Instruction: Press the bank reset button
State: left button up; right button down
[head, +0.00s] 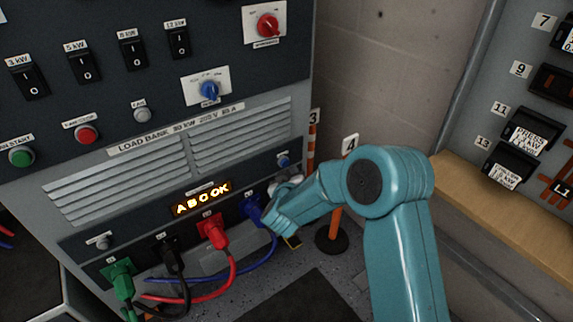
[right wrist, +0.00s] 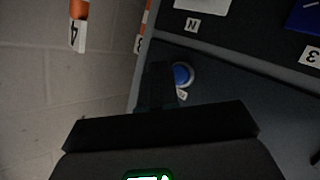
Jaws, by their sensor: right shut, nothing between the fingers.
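The load bank is the dark cabinet front on the left of the head view. A small blue button (head: 284,161) sits at the right end of its lower panel, probably the bank reset button. It also shows in the right wrist view as a round blue cap (right wrist: 183,74) in a pale ring, with a small label beside it. My right gripper (right wrist: 157,85) is shut and empty, its dark fingers just left of the button in that view. I cannot tell whether they touch it. In the head view my right wrist is just below the button. My left gripper is out of view.
Green, black, red and blue plugs (head: 213,231) with cables fill the lower panel, the blue one close to my right wrist. Numbered posts (head: 335,225) stand right of the cabinet. A wooden ledge (head: 500,205) is at the right.

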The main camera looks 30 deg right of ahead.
dwell(0.3)
jog(key=shift+w+p, duration=0.3)
jog(key=shift+w, duration=0.2)
jog(key=shift+w, duration=0.4)
dwell(0.5)
jog(key=shift+s, duration=0.9)
jog(key=s, duration=0.6)
jog(key=shift+d, duration=0.25)
dwell(0.4)
